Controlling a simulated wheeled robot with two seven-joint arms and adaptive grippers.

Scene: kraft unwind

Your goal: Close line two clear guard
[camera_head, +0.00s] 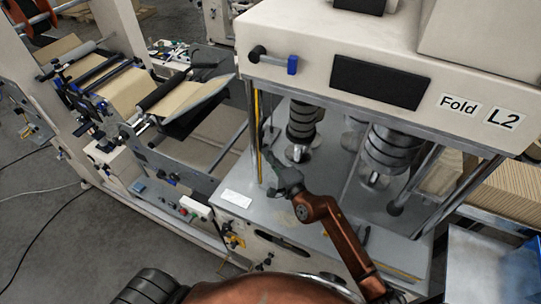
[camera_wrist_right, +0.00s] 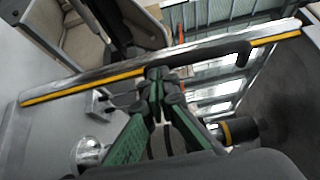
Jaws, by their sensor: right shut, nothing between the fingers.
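The Fold L2 machine (camera_head: 380,75) has an open front bay with dark rollers. The clear guard's yellow-striped edge (camera_head: 257,135) stands nearly upright at the bay's left side. In the right wrist view this edge (camera_wrist_right: 75,90) runs diagonally across, with a black handle (camera_wrist_right: 215,56) on it. I cannot make out the clear panel's full outline. My right gripper (camera_head: 272,186) is by the lower part of the edge, in front of the bay. Its green fingers (camera_wrist_right: 163,78) are shut and empty, close to the handle's left end; I cannot tell whether they touch it. My left gripper is not in view.
Stacked rollers (camera_head: 388,150) hang inside the bay above a grey deck (camera_head: 330,185). A web unit with kraft paper (camera_head: 125,90) stands to the left. Cables lie on the floor at far left.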

